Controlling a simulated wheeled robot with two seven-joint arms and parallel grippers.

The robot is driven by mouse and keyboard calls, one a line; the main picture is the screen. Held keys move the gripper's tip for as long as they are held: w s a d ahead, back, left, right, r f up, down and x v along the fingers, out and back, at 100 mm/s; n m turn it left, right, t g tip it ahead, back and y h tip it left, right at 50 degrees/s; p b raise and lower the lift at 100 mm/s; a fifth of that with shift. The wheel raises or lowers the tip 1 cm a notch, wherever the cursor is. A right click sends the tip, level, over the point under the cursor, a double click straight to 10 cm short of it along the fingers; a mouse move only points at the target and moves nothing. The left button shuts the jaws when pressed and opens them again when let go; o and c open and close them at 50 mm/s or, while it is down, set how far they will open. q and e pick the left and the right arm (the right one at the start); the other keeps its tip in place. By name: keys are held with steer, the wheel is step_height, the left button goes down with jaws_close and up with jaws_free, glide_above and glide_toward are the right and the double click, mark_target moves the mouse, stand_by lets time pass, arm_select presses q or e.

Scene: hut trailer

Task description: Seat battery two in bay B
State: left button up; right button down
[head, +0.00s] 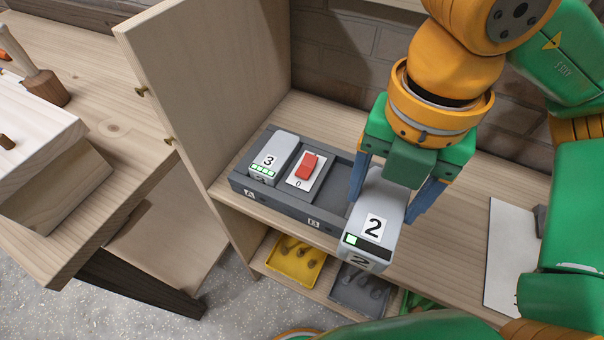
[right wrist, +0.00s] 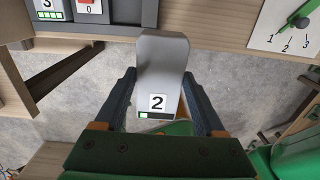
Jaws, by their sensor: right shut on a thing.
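Battery two (head: 377,196) is a light grey block with a "2" label and a charge strip with one lit segment. My right gripper (head: 383,208) is shut on its sides. In the right wrist view, battery two (right wrist: 162,75) sits between the two fingers, near the shelf's front edge. The dark grey dock (head: 270,205) lies on the shelf, to the left of battery two in the head view. Its bay A holds battery three (head: 270,156). Bay B (head: 337,185), right of the red switch (head: 307,165), looks empty; the gripper partly hides it. My left gripper is not in view.
A wooden side panel (head: 200,85) rises left of the dock. Below the shelf are a yellow tray (head: 295,262), a grey tray (head: 357,288) and a green one. A white panel with a numbered dial (right wrist: 285,25) lies right. A wooden table (head: 110,115) stands at left.

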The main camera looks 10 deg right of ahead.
steer(key=w+f+p, duration=0.1)
steer(key=w+f, duration=0.2)
steer(key=w, duration=0.1)
steer(key=w+f+p, duration=0.1)
steer(key=w+f, duration=0.2)
steer(key=w, duration=0.2)
steer(key=w+f+p, duration=0.1)
steer(key=w+f, duration=0.2)
steer(key=w, duration=0.1)
steer(key=shift+w+f+p, duration=0.25)
steer(key=shift+f+p, duration=0.05)
steer(key=shift+f, duration=0.05)
steer(key=f, duration=0.1)
steer(key=f+p, duration=0.1)
steer(key=shift+s+d+f, duration=0.1)
steer(key=shift+d+f, duration=0.1)
steer(key=shift+f, duration=0.6)
jaws_free()
steer(key=shift+r, duration=0.1)
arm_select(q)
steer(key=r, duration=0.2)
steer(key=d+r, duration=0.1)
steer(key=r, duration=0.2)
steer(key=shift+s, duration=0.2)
arm_select(e)
steer(key=shift+d, duration=0.1)
